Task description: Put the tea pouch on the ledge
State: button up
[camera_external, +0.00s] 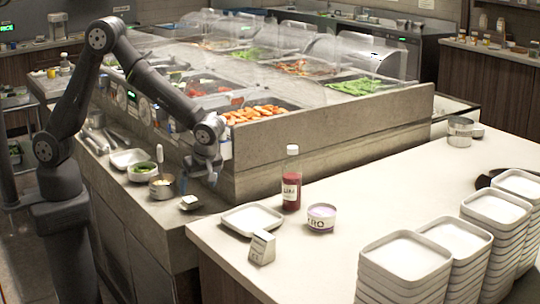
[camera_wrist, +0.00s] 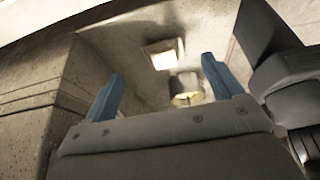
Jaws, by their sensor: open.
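My gripper (camera_external: 206,176) is open and empty, above the stone ledge (camera_external: 150,215) in front of the food bar. A small pale packet (camera_external: 189,203) with darker sides lies on the ledge just below the gripper. A small pale upright packet (camera_external: 261,248) with print on it stands on the right counter; it may be the tea pouch, but I cannot tell which packet is. The wrist view shows a pale block-like thing (camera_wrist: 186,90) and a white square thing (camera_wrist: 163,54) beyond the fingertips.
A white dish (camera_external: 252,219), a red sauce bottle (camera_external: 291,180) and a labelled tub (camera_external: 321,217) stand on the right counter, with stacked trays (camera_external: 404,260) farther right. A metal cup (camera_external: 162,188) and a green-filled bowl (camera_external: 142,171) are on the ledge. A stone wall (camera_wrist: 55,105) rises close by.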

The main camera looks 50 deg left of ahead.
aim_at(194, 205)
jog(key=v, duration=0.3)
jog(key=shift+d+r, duration=0.15)
jog(key=shift+r, duration=0.1)
jog(key=x, duration=1.2)
jog(key=shift+f, duration=0.2)
notch_tip(194, 205, up, 3)
jog(key=shift+f, duration=0.1)
jog(key=shift+r, duration=0.75)
